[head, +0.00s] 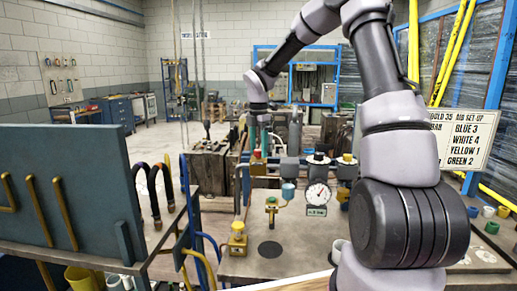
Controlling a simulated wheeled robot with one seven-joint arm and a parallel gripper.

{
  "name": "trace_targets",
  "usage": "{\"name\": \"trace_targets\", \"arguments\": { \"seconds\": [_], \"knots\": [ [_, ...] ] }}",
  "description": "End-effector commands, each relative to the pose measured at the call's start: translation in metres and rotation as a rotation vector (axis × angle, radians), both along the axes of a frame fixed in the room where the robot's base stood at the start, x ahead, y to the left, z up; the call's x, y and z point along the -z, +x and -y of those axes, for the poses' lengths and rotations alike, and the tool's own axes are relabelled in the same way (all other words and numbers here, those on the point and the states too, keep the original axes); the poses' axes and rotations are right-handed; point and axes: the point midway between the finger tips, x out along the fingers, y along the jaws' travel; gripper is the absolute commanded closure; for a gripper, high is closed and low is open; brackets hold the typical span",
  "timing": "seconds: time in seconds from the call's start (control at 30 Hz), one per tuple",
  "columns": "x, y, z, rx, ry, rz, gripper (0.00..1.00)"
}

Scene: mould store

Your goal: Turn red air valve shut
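A small red part (257,154), possibly the red air valve, shows at the left end of a row of dark valve blocks behind the bench. My gripper (258,116) hangs at the end of my arm, pointing down, just above this red part. The fingers are too small to make out, so I cannot tell whether they touch it or are open or shut. The valve's handle position is not readable.
The bench (300,232) carries a yellow fitting (237,238) and a blue cup (288,191). A sign (466,135) at right lists colours with numbers. A blue-grey panel with yellow hooks (70,190) stands close at left. My arm hides part of the right side.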

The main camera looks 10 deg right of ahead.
Motion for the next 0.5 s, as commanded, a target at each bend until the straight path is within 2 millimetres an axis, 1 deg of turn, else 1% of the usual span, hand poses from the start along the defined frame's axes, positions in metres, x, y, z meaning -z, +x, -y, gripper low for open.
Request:
{"name": "trace_targets", "arguments": {
  "seconds": [0.03, 0.07, 0.1, 0.13, 0.37, 0.5],
  "knots": [
    [-0.0001, 0.0000, 0.0001, 0.000, 0.000, 0.000, 0.61],
    [-0.0002, 0.0000, 0.0001, 0.000, 0.000, 0.000, 0.73],
    [-0.0002, 0.0000, 0.0001, 0.000, 0.000, 0.000, 0.88],
    [-0.0002, 0.0000, 0.0001, 0.000, 0.000, 0.000, 0.99],
    [-0.0005, 0.0001, 0.0000, 0.010, -0.001, 0.000, 1.00],
    [-0.0006, 0.0002, 0.0001, 0.046, 0.000, 0.001, 1.00]
  ]
}}
